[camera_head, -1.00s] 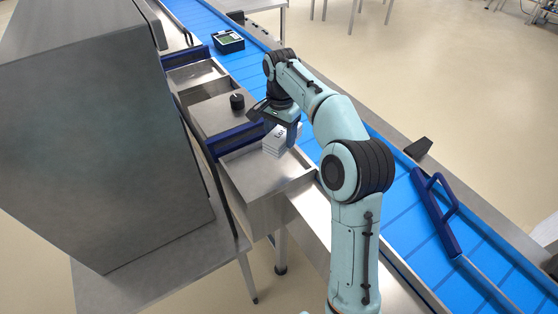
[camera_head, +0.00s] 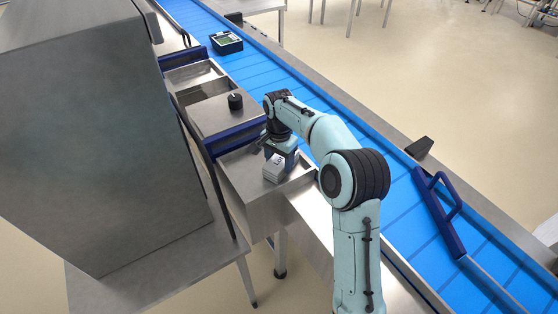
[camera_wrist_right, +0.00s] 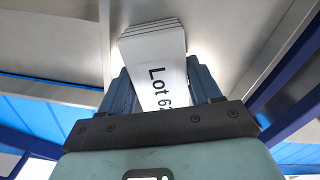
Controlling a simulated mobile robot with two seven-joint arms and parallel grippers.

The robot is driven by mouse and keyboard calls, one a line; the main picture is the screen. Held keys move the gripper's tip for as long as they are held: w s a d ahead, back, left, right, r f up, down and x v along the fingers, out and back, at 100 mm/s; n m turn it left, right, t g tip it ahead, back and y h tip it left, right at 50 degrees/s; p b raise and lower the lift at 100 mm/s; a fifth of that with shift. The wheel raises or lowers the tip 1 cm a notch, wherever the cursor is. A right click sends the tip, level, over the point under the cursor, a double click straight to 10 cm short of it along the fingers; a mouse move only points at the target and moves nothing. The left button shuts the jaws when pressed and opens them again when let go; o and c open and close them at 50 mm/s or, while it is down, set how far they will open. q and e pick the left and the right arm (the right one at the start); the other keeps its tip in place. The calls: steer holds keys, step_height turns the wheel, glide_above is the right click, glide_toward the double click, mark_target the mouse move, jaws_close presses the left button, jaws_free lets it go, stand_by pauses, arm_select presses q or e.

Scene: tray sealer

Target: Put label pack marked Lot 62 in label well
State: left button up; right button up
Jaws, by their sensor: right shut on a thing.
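My right gripper (camera_head: 284,152) is shut on the white label pack (camera_head: 274,170), a stack of several sheets. In the right wrist view the pack (camera_wrist_right: 158,68) sits between the two blue fingers and its face reads "Lot 6", with the following digit partly covered. The near open steel well (camera_head: 241,182) lies under the pack. The pack is at the well's right part; I cannot tell whether it touches the floor. My left gripper is not in view.
A blue bar (camera_head: 236,136) borders the well's far side. Beyond it are a steel plate with a black knob (camera_head: 235,101) and another open compartment. The blue conveyor (camera_head: 400,205) runs along the right, carrying a dark tray (camera_head: 227,43). A large steel housing (camera_head: 85,130) stands left.

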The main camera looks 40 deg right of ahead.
mark_target(279, 161)
steer(key=o, duration=1.2)
steer(key=shift+f, duration=0.1)
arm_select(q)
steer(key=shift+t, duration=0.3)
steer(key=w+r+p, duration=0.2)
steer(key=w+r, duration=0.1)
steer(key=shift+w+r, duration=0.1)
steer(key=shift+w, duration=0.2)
arm_select(e)
step_height(279, 161, up, 12)
steer(key=shift+r, duration=0.15)
